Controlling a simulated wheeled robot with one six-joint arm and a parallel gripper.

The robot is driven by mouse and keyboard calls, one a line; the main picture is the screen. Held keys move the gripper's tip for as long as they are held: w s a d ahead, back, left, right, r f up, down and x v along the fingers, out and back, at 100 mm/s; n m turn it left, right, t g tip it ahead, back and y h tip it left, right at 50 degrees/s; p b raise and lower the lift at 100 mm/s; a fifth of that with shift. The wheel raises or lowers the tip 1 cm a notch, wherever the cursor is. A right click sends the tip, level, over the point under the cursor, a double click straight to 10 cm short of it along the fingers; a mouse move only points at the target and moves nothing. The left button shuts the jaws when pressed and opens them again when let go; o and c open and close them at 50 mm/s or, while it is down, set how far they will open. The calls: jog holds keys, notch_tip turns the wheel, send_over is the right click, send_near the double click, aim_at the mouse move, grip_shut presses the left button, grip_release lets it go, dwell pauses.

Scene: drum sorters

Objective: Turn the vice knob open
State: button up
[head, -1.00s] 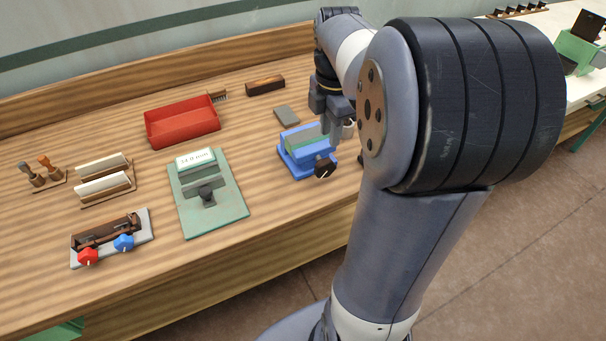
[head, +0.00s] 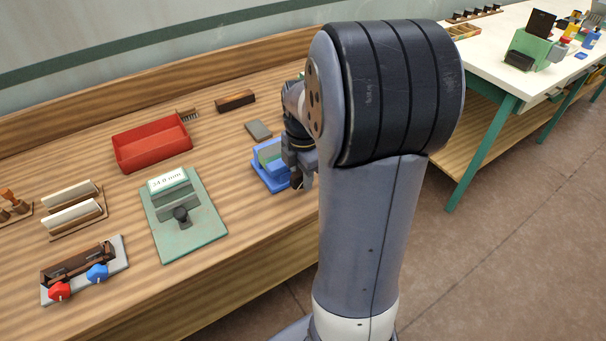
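The blue vice (head: 264,176) stands on the wooden bench, just left of my arm. Its right part is hidden by my gripper. My gripper (head: 302,181) is at the vice's front right, with its fingers pointing down where the vice's black knob sits. The knob is mostly or wholly hidden there, so I cannot tell whether the fingers touch it or are around it. The fingers are small and partly covered by my arm, and their opening cannot be made out.
A green gauge (head: 205,228) with a readout and a black knob stands left of the vice. A red tray (head: 150,146), a grey plate (head: 258,130) and a fixture with red and blue knobs (head: 118,255) share the bench (head: 110,195). A white table (head: 485,75) stands at right.

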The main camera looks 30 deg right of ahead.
jog(key=shift+c, duration=0.5)
grip_shut()
jog(key=shift+h, duration=0.3)
jog(key=h, duration=0.2)
jog(key=shift+a+h+b, duration=0.25)
jog(key=shift+h+b, duration=0.05)
jog(key=h, duration=0.1)
jog(key=h+b, duration=0.1)
jog(key=h, duration=0.1)
jog(key=shift+a+h, duration=0.25)
jog(key=shift+h, duration=0.05)
jog(key=h, duration=0.1)
jog(key=h+b, duration=0.1)
jog(key=h, duration=0.1)
jog(key=h+b, duration=0.1)
jog(key=h, duration=0.1)
jog(key=shift+a+t, duration=0.3)
jog(key=shift+a+f+h+b, duration=0.15)
jog(key=shift+h+b, duration=0.8)
jog(key=shift+h, duration=1.55)
jog(key=shift+c, duration=2.4)
grip_release()
